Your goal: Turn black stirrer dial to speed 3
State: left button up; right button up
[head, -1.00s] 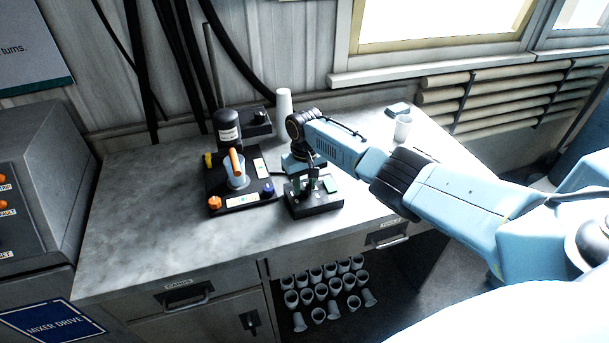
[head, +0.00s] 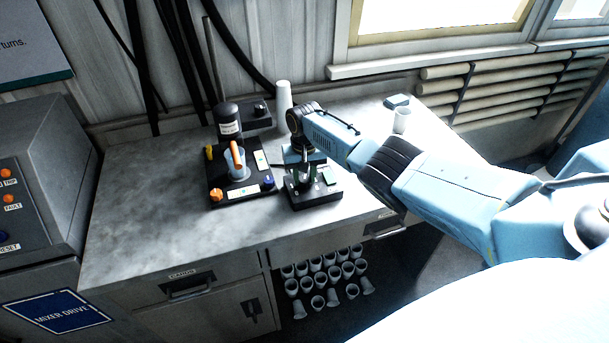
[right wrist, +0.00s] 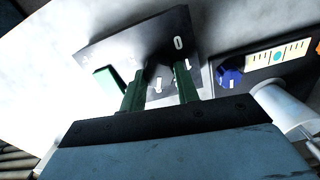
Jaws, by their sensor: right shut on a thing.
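A black control box (head: 325,193) stands on the bench, right of the beaker stand. It carries a "0" mark and other white marks, and shows in the right wrist view (right wrist: 127,45). My right gripper (head: 303,182) points down onto this box. Its green fingers (right wrist: 160,88) are closed around the black stirrer dial, which is dark against the box and mostly hidden by them. I cannot read the dial's pointer. My left gripper is not in view.
Left of the box is a black stand (head: 215,172) with a clear beaker, orange stick, and orange and blue knobs (head: 268,183). A white cup (head: 402,121) stands at the right. The bench's left part (head: 140,200) is clear.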

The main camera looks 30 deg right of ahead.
aim_at(304, 178)
jog(key=o, duration=1)
jog(key=shift+r, duration=0.1)
jog(key=shift+r, duration=0.3)
notch_tip(304, 178, up, 13)
jog(key=shift+f+p, duration=0.15)
jog(key=shift+p, duration=0.8)
